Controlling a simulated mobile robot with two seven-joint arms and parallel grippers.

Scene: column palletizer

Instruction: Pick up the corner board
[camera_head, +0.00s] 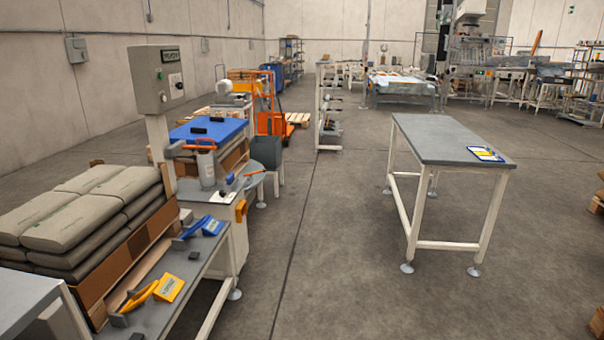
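I cannot clearly pick out a corner board. A long tan strip (135,287) lies at the left, between the grey bench (190,285) and the brown side wall (128,262) around the stacked sacks. It may be a cardboard edge piece, but I cannot tell. Neither of my grippers shows in the head view.
Grey-brown sacks (92,208) are piled at the left. Yellow (168,288) and blue (212,226) tools lie on the grey bench. A control box (157,78) stands behind it. A grey table (450,141) with a clipboard (486,154) stands right. The floor between is clear.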

